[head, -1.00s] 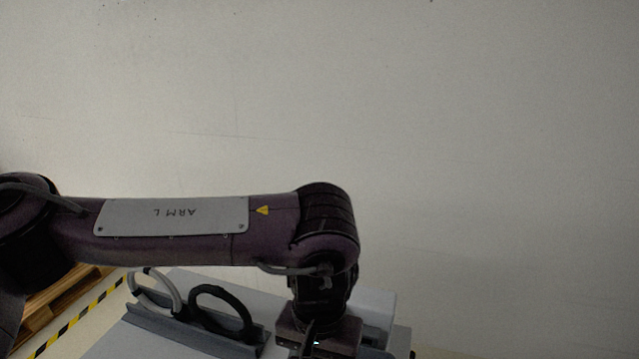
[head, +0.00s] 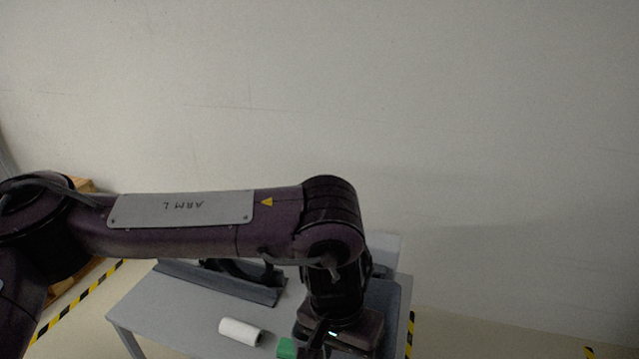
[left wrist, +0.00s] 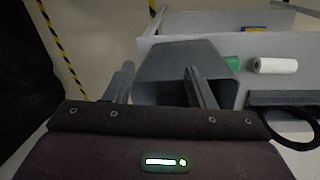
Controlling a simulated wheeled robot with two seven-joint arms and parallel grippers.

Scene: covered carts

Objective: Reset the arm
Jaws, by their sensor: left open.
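My left arm (head: 180,225) reaches in from the left in the head view, its forearm about level and its wrist bent down over a grey table (head: 165,305). My left gripper points down at the bottom edge of that view, where its fingertips cannot be made out. In the left wrist view my left gripper (left wrist: 162,88) is open, with its two fingers apart and nothing held between them. A grey tray-like piece (left wrist: 175,62) lies beyond the fingers. My right gripper is not in view.
A white roll (head: 241,331) and a green block (head: 286,347) lie on the table near the gripper. A dark rack (head: 220,281) with a ring stands behind, partly hidden by my arm. Yellow-black tape (head: 85,297) marks the floor. The wall is bare.

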